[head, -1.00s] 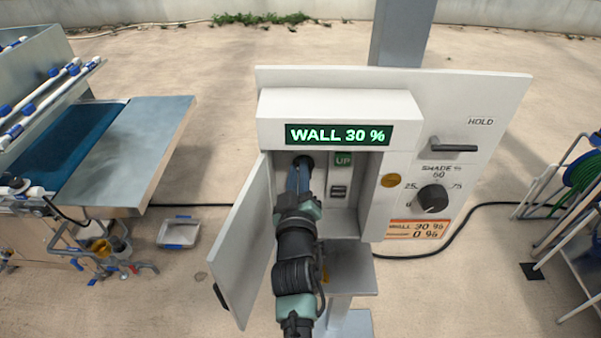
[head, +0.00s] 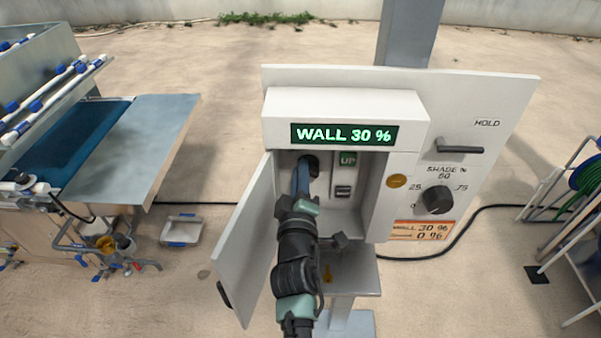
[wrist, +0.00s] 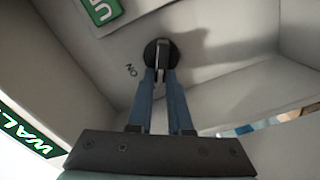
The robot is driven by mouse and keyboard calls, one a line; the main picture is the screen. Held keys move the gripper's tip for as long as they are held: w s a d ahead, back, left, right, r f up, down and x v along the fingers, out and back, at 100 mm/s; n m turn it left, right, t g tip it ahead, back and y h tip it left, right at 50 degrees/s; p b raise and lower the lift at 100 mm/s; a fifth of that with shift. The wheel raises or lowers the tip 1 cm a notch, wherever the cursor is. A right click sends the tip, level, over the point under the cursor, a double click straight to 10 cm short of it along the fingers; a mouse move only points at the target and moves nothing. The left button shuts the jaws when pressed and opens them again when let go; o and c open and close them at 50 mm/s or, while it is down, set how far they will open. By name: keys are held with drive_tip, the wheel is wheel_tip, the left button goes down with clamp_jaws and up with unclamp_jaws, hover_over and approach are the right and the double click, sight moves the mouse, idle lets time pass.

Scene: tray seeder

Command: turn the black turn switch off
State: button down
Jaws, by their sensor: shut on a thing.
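The black turn switch (wrist: 153,50) is on the back wall inside the open box. It has a round black base and a narrow grey-edged handle, and an "ON" label (wrist: 131,70) is beside it. In the head view the switch (head: 313,161) is partly hidden behind my fingers. My gripper (wrist: 160,75) reaches into the box with its two blue fingers closed on either side of the switch's handle. In the head view my gripper (head: 302,178) covers the lower left of the box's inside.
The box door (head: 246,240) stands open to the left of my arm. A green "UP" label (head: 347,159) and a small rocker switch (head: 343,191) are right of my fingers. The lit display (head: 345,134) reads "WALL 30 %". A black knob (head: 438,200) and a HOLD lever (head: 460,150) are on the panel.

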drive_tip(key=c, duration=0.8)
unclamp_jaws()
drive_tip(key=shift+c, duration=0.2)
drive_tip(key=shift+s, duration=0.1)
drive_tip(key=s+p, duration=0.2)
drive_tip(key=s, duration=1)
drive_tip(key=shift+s+p, duration=0.35)
drive_tip(key=shift+s, duration=0.05)
